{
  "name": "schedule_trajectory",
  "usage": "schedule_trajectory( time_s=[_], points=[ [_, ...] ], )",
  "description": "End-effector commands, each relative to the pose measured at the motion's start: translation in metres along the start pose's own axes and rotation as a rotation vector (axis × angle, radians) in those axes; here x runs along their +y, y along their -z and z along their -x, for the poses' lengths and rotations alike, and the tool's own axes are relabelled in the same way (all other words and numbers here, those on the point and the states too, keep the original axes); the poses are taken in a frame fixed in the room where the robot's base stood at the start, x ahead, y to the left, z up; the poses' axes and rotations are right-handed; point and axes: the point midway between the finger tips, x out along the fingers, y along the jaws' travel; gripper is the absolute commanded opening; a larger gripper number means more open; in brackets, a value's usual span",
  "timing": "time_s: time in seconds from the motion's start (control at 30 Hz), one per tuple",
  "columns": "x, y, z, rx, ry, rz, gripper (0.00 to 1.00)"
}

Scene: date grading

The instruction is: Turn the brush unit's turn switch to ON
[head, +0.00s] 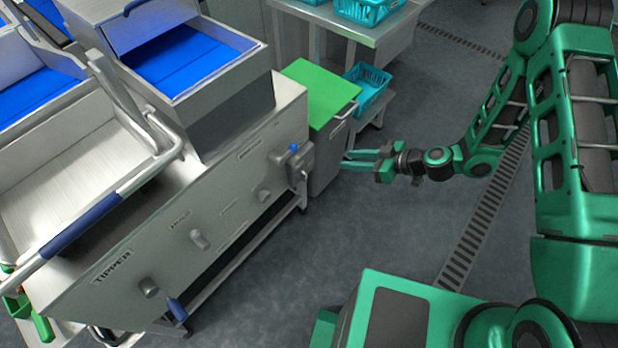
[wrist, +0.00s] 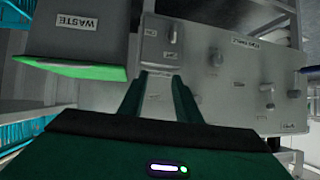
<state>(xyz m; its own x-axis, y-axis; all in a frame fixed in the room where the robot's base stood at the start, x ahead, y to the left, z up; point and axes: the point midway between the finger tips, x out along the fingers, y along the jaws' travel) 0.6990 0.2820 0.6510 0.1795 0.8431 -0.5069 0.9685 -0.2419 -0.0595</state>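The grey machine's front panel (head: 222,228) carries several small knobs and levers. A knob (head: 264,194) sits toward its right end, another knob (head: 199,239) is in the middle, and a blue-handled lever (head: 177,308) is at the lower left beyond the TIPPER label. The other labels are too small to read, so I cannot tell which knob is the brush unit's switch or how it is set. In the wrist view the panel (wrist: 205,85) is ahead, with a knob (wrist: 172,34) near the top. My gripper (head: 345,159) is open and empty, right of the panel and apart from it; its fingers (wrist: 160,78) show a gap.
A blue-knobbed lever (head: 297,165) sticks out at the panel's right end. A teal crate (head: 368,84) is behind. The floor in front is clear.

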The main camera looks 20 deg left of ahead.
Motion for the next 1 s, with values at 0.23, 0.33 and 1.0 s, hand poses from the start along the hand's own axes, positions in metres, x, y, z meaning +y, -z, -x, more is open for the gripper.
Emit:
schedule_trajectory(
  time_s=[0.23, 0.33, 1.0],
  points=[
    [-0.029, -0.038, -0.059, 0.11, -0.063, 0.002, 0.3],
    [-0.037, -0.055, -0.073, 0.13, -0.097, -0.004, 0.3],
    [-0.044, -0.076, -0.126, 0.145, -0.156, -0.008, 0.3]
  ],
)
